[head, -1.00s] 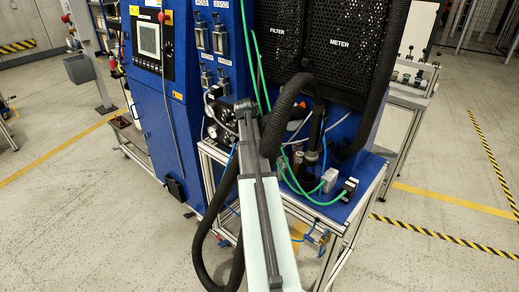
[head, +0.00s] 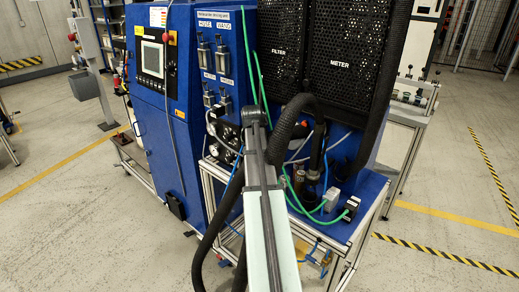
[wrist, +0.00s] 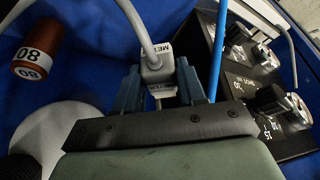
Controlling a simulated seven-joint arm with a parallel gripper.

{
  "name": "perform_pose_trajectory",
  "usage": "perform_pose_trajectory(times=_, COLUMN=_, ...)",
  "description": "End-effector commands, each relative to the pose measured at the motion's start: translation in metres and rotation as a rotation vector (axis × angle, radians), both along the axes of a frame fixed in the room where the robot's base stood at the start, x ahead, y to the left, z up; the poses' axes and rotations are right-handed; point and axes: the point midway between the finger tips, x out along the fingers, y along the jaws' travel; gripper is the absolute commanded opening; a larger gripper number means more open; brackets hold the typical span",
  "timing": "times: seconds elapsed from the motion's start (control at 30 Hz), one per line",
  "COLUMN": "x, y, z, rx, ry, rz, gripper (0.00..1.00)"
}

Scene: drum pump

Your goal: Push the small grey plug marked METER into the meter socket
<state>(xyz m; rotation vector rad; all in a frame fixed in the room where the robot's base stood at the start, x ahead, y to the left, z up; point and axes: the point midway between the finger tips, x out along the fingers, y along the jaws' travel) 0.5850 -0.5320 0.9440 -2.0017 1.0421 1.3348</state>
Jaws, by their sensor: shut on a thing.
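In the wrist view my gripper (wrist: 158,76) is shut on a small grey plug (wrist: 157,66), with one blue-grey finger on each side of it. The plug has a white label that starts with "MET"; the rest is cut off. A grey cable runs from the plug toward the top of the picture. The plug's far end and what lies beyond it are hidden, so I cannot tell whether it touches a socket. I cannot make out the meter socket in either view. In the head view my arm hides my gripper and the plug.
A blue tube (wrist: 218,50) passes close right of my gripper. A copper-coloured cylinder (wrist: 38,52) marked "80" is at left. In the head view, black hoses (head: 317,108) and green tubes (head: 310,209) crowd the blue bench (head: 352,228).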

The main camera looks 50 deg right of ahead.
Motion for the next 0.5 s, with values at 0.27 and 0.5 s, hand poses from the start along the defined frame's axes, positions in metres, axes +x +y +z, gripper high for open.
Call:
perform_pose_trajectory(times=0.27, x=0.002, y=0.068, z=-0.016, rx=0.001, ry=0.001, rz=0.324, gripper=0.03)
perform_pose_trajectory(times=0.5, x=0.025, y=0.145, z=-0.027, rx=0.0, ry=0.001, rz=0.48, gripper=0.03)
